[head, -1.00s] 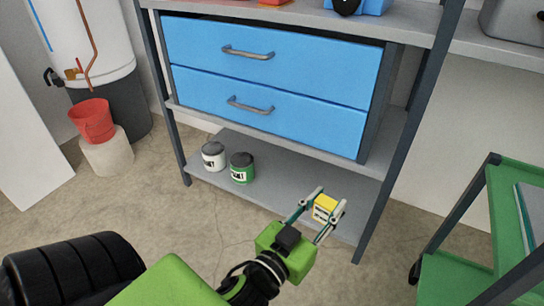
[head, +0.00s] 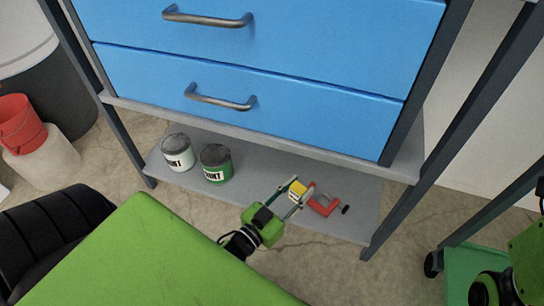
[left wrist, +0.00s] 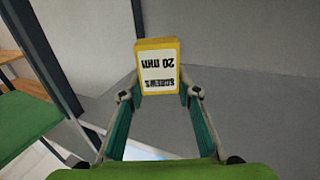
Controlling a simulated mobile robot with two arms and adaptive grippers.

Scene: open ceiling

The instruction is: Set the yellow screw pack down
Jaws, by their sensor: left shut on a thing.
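The yellow screw pack (head: 297,191) is a small box with a white label, held between the fingertips of my left gripper (head: 296,188). In the left wrist view the pack (left wrist: 158,67) stands between the fingertips, its "SCREWS 20 mm" print upside down. In the head view the pack is over the grey bottom shelf (head: 262,172). I cannot tell whether it touches the shelf. The fingers of my right gripper do not show; only part of my right arm is at the right edge.
A red clamp (head: 322,206) lies on the bottom shelf just right of the pack. A green paint can (head: 216,164) and a white paint can (head: 177,153) stand to the left. Blue drawers (head: 245,85) are above. A green cart (head: 475,275) is at the right.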

